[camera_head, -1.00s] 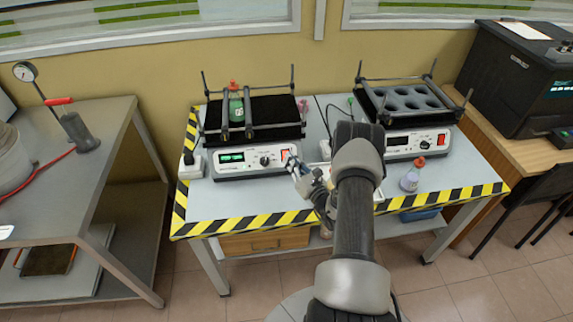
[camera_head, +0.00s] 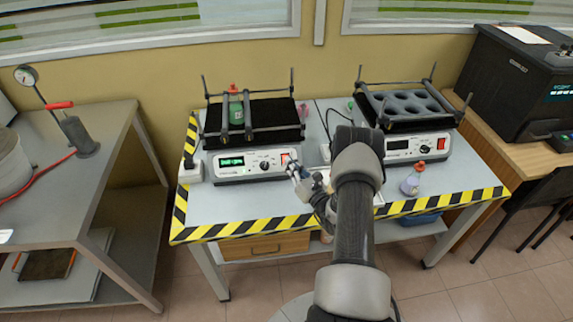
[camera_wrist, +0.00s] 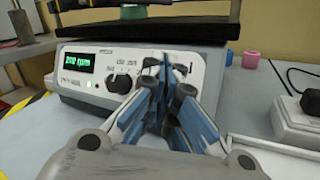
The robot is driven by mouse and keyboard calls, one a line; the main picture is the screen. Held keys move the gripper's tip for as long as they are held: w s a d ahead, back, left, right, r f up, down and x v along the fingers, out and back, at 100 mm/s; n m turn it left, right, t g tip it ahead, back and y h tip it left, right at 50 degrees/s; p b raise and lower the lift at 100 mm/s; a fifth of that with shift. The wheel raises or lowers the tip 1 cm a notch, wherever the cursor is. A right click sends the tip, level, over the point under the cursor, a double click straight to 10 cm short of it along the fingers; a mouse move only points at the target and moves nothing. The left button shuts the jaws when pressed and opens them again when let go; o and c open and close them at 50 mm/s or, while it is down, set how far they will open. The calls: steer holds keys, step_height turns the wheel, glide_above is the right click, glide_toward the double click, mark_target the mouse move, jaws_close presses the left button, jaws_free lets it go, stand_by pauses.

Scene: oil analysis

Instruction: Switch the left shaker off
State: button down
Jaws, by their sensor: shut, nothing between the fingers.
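The left shaker (camera_head: 243,166) stands on the table with its green display (camera_head: 231,161) lit. In the wrist view the shaker (camera_wrist: 84,90) shows a lit green reading (camera_wrist: 81,62) and a dark knob (camera_wrist: 121,84). Its red switch (camera_head: 285,158) shows at the right of the front panel in the head view; in the wrist view the fingers hide it. My gripper (camera_head: 293,167) is shut and empty, its fingertips (camera_wrist: 170,68) at the right end of the panel. I cannot tell whether they touch the switch.
The right shaker (camera_head: 405,146) has a dark display. A small flask with a red cap (camera_head: 412,180) stands at the table's right front. A white power strip (camera_wrist: 292,122) lies right of the left shaker. The table's left front is clear.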

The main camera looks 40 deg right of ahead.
steer(key=shift+f, duration=0.1)
stand_by(0.4)
steer(key=shift+w+d+f+b, duration=0.2)
steer(key=shift+w+b, duration=0.15)
steer(key=shift+b, duration=0.15)
steer(key=shift+w+d+f+b, duration=0.1)
steer(key=shift+w+f+b, duration=0.1)
steer(key=shift+b, duration=0.1)
stand_by(0.4)
steer(key=shift+r, duration=0.1)
steer(key=shift+s+a+r+p, duration=0.35)
steer(key=shift+s+p, duration=0.1)
steer(key=shift+s, duration=0.1)
steer(key=shift+r, duration=0.1)
steer(key=s+a+r+p, duration=0.2)
steer(key=s+p, duration=0.1)
steer(key=shift+s+r, duration=0.25)
steer(key=shift+r, duration=0.1)
stand_by(0.3)
stand_by(0.3)
